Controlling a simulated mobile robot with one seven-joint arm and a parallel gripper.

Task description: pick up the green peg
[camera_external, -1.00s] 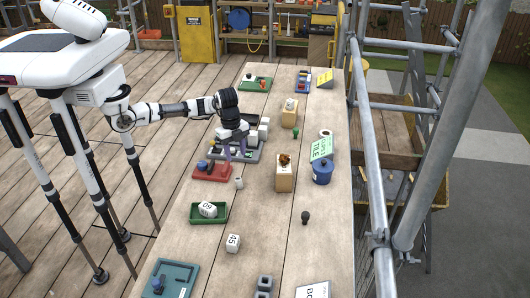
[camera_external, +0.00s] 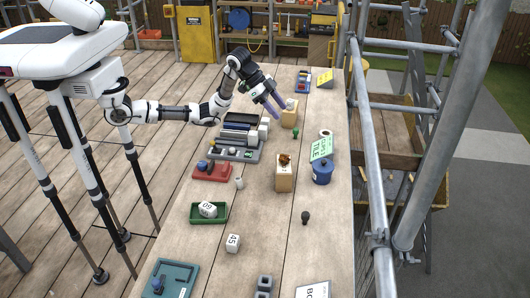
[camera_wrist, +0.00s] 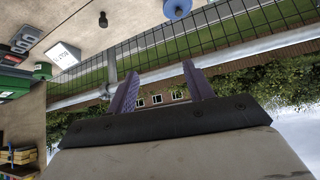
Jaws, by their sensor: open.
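A small green object (camera_external: 295,132), which looks like the green peg, stands on the table just in front of a wooden block (camera_external: 289,117). My gripper (camera_external: 276,108) is open, with its purple fingers angled down and right, near the left side of that block. The green object is a little in front and to the right of the fingertips, not between them. In the wrist view my open fingers (camera_wrist: 160,82) have nothing between them. A green rounded thing (camera_wrist: 42,70) shows at the left there; I cannot tell whether it is the peg.
A grey tray (camera_external: 238,152) with dark and white pieces lies left of the peg. A second wooden block (camera_external: 284,178), a blue pot (camera_external: 322,174) and a green sign (camera_external: 321,148) stand in front of it. Scaffold rails (camera_external: 366,150) run along the table's right side.

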